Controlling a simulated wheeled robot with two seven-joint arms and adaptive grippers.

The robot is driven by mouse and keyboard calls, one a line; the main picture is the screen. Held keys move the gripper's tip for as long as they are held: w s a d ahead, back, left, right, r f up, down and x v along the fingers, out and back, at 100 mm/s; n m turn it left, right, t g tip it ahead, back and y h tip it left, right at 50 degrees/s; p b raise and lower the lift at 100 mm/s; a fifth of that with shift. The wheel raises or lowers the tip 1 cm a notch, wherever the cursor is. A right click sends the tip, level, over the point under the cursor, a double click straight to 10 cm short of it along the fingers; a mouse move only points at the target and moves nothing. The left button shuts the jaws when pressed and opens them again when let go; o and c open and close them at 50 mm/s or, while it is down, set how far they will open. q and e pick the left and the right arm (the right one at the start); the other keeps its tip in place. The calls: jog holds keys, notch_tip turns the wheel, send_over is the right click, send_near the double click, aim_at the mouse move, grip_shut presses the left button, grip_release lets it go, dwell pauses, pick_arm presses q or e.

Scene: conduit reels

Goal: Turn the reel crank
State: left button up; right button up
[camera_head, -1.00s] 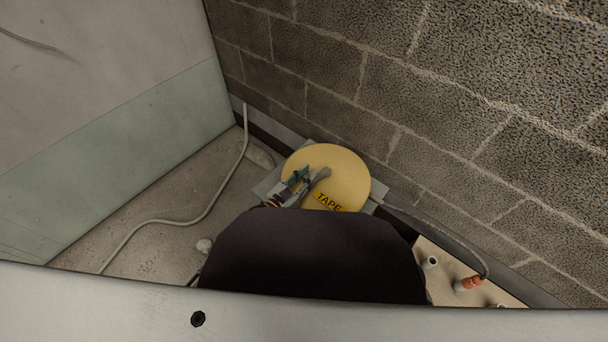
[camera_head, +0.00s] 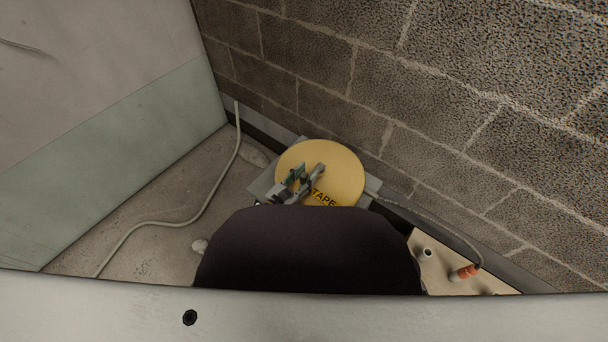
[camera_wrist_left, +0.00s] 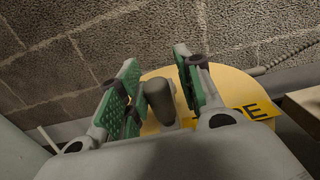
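The yellow tape reel (camera_head: 340,168), with "TAPE" in black letters, lies near the block wall in the head view. It also shows behind the fingers in the left wrist view (camera_wrist_left: 240,88). The grey crank (camera_head: 315,177) lies across the reel's face. Its rounded handle (camera_wrist_left: 160,98) stands between the green finger pads in the left wrist view. My left gripper (camera_head: 293,180) is at the reel's left side, with its fingers apart around the handle. A gap shows on the left pad's side; contact on the right cannot be told. My right gripper is not in view.
A block wall (camera_head: 400,90) rises close behind the reel. A pale green wall board (camera_head: 120,150) stands at left. A grey cable (camera_head: 185,222) runs over the floor. A board with conduit stubs (camera_head: 440,265) and an orange fitting (camera_head: 466,272) is at right.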

pick_arm(q)
jog(key=shift+o, duration=0.2)
jog(key=shift+a, duration=0.1)
jog(key=shift+a, duration=0.1)
jog(key=shift+s+a, duration=0.25)
jog(key=shift+s, duration=0.1)
jog(key=v, duration=1.1)
dwell(0.3)
jog(key=shift+d, duration=0.1)
dwell(0.6)
